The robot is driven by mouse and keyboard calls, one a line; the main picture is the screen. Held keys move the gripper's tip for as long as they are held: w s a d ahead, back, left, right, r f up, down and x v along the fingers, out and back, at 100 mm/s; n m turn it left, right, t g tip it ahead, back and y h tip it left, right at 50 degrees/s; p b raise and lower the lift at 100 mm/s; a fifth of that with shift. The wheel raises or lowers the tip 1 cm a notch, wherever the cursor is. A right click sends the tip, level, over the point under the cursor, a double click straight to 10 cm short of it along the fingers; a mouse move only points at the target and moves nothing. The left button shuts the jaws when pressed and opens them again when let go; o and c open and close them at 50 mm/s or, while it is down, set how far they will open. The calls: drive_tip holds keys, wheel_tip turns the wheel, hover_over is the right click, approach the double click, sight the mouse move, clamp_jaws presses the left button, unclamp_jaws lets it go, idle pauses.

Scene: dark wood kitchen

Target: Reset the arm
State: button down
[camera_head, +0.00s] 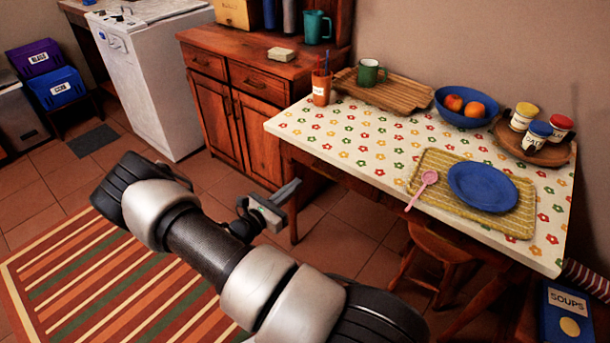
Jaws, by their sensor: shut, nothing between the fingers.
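My arm reaches in from the bottom of the head view, bent at an elbow over the striped rug. My gripper (284,196) is past the forearm, near the left front corner of the table and below the height of its top. Its fingers look closed together, with nothing held in them. The gripper is apart from the table and the cabinet as far as I can tell. Part of the wrist is hidden behind the forearm.
The table (300,124) holds a blue plate (482,187), a pink spoon (421,190), a fruit bowl (466,107) and an orange cup (321,88). A wooden cabinet (221,121) and white appliance (150,80) stand behind. A stool (440,248) is under the table. The striped rug (95,280) is clear.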

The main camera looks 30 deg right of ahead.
drive_tip(key=s+a+r+m+g+y, duration=0.2)
drive_tip(key=s+r+m+g+y, duration=0.2)
drive_tip(key=s+r+m, duration=0.3)
drive_tip(key=s+a+r+m+g+y, duration=0.3)
drive_tip(key=s+r+m+g, duration=0.15)
drive_tip(key=r+m, duration=0.35)
drive_tip(key=s+a+r+m+t+y, duration=0.3)
drive_tip(key=s+a+r+t+y, duration=0.15)
drive_tip(key=s+a+r, duration=0.35)
drive_tip(key=s+a+r+m+t+y, duration=0.35)
drive_tip(key=s+a+r+y, duration=0.2)
drive_tip(key=r, duration=0.45)
wheel_tip(320, 180, up, 23)
drive_tip(key=p, duration=2.3)
drive_tip(key=shift+w+a+f, duration=0.15)
drive_tip(key=shift+w+a, duration=0.1)
drive_tip(key=shift+w, duration=0.15)
drive_tip(key=shift+m, duration=0.25)
